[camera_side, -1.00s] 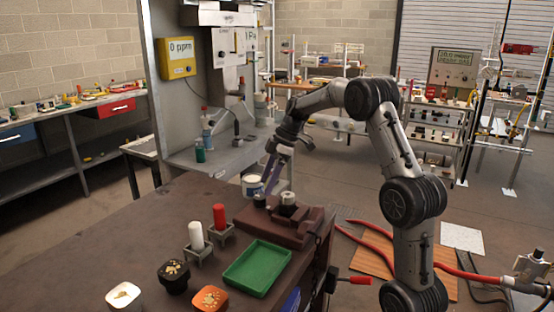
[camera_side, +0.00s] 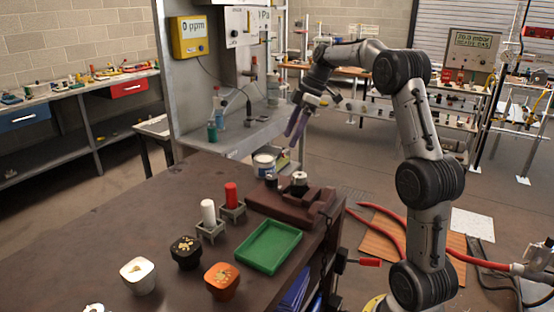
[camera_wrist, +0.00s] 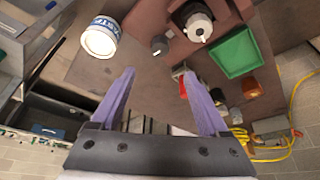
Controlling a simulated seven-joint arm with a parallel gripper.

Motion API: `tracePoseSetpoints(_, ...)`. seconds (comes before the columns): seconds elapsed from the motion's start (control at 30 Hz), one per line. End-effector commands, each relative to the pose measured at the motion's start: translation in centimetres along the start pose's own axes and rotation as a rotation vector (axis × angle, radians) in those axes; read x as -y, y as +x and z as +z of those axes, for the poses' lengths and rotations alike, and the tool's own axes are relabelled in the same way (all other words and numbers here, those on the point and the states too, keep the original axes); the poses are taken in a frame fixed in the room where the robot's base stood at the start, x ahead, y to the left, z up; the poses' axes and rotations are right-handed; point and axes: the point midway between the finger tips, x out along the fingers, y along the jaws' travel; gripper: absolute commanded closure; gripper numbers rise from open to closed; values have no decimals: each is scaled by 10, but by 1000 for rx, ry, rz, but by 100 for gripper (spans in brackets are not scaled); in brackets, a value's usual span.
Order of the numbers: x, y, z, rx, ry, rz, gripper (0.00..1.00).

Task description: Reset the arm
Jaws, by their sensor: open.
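My gripper (camera_side: 296,122) is in the air above the far end of the brown table, with its purple fingers pointing down. In the wrist view my gripper (camera_wrist: 165,85) shows its two purple fingers spread wide apart with nothing between them. Below it in the side view are a white can (camera_side: 263,164) with a blue label and a brown fixture (camera_side: 290,203) with a round metal part (camera_side: 299,181) on top. The can also shows in the wrist view (camera_wrist: 100,38), at upper left.
A green tray (camera_side: 268,247), red (camera_side: 231,194) and white (camera_side: 208,212) cylinders in grey holders, and white (camera_side: 138,273), black (camera_side: 186,252) and orange (camera_side: 221,280) pots stand on the table. A grey metal bench (camera_side: 240,135) with bottles is behind. The left table area is clear.

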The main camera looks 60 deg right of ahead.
Motion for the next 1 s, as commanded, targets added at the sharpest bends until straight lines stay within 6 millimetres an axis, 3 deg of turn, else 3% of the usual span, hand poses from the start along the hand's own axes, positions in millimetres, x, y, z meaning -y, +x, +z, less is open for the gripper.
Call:
tracePoseSetpoints(0.13,4,0,-11,-1,-24,-1,22)
tracePoseSetpoints(0.27,30,-20,-52,-15,-120,34,22)
tracePoseSetpoints(0.4,106,-42,-96,-11,-261,56,22)
tracePoseSetpoints(0.53,178,-52,-108,0,-282,86,22)
tracePoseSetpoints(0.67,244,-53,-97,3,-228,127,22)
tracePoseSetpoints(0.8,300,-42,-65,-9,-114,177,22)
tracePoseSetpoints(1.0,347,-8,-4,-45,156,244,22)
